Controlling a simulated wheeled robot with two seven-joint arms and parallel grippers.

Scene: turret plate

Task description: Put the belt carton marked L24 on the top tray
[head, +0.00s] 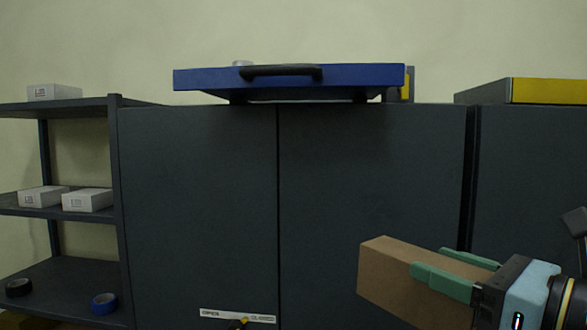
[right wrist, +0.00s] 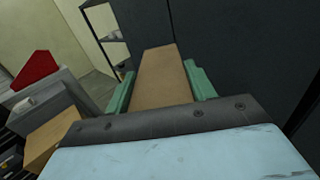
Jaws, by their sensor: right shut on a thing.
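A plain brown carton (head: 405,280) is held in my right gripper (head: 455,270), in front of the dark cabinet at the lower right of the head view. The green fingers are shut on its two sides. The carton also shows in the right wrist view (right wrist: 161,80), between the fingers. No L24 mark shows on the faces I see. A blue tray (head: 220,78) with a black handle sits on top of the cabinet, above and left of the carton. A small light object (head: 242,63) shows behind its front edge. My left gripper is not in view.
A dark cabinet (head: 200,200) fills the middle. A shelf rack (head: 60,210) at left holds white boxes (head: 88,200) and tape rolls (head: 104,303). A yellow-edged tray (head: 545,91) sits on the right cabinet. A brown box (right wrist: 52,138) shows at left in the wrist view.

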